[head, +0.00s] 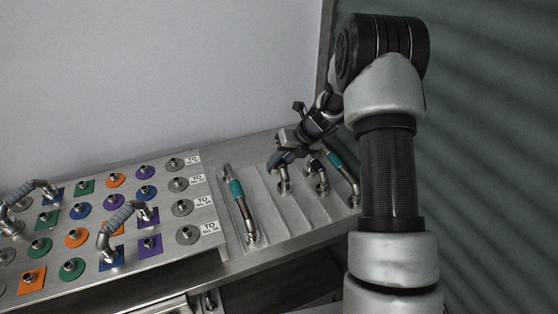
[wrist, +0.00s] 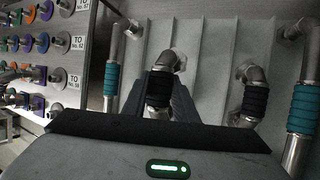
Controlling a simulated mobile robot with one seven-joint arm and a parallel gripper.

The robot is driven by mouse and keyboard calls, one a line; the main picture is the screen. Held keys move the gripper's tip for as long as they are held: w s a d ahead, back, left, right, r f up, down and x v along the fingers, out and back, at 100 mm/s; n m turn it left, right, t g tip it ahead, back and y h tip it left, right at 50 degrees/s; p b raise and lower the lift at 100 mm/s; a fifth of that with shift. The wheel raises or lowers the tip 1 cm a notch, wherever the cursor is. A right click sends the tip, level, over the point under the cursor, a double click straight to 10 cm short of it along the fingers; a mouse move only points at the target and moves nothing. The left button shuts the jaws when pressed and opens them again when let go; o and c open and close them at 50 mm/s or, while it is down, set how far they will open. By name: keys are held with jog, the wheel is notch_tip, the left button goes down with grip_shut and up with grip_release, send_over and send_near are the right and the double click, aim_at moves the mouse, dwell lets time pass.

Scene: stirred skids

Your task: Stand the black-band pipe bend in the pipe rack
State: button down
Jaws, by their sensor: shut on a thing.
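A black-band pipe bend (wrist: 160,88) with silver elbow ends is between the fingers of my gripper (wrist: 168,100) in the wrist view, and the gripper is shut on it. In the head view my gripper (head: 284,158) is over the ribbed metal rack (head: 272,219), with the silver lower end of the held bend (head: 283,186) showing below it. I cannot tell whether that end touches the rack. A second black-band bend (wrist: 255,98) stands just right of the held one, and also shows in the head view (head: 321,178).
Teal-band pipes stand at the rack's left (head: 237,192) and right (head: 337,163). To the left is a panel (head: 110,180) with coloured plates, metal fittings and several grey-banded pipe bends. A wall rises behind. Thin ribs divide the rack, and its front middle is bare.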

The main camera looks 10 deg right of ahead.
jog(key=shift+f+b, duration=0.5)
jog(key=shift+f, duration=0.5)
jog(key=shift+f, duration=0.3)
jog(key=shift+f+b, duration=0.9)
jog(key=shift+f, duration=0.85)
jog(key=shift+f, duration=0.15)
jog(key=c, duration=1.3)
grip_release()
jog(key=shift+c, duration=0.2)
jog(key=shift+f, duration=0.1)
jog(key=p+v, duration=0.2)
jog(key=v, duration=1.5)
jog(key=shift+r, duration=0.25)
jog(key=shift+d, duration=0.1)
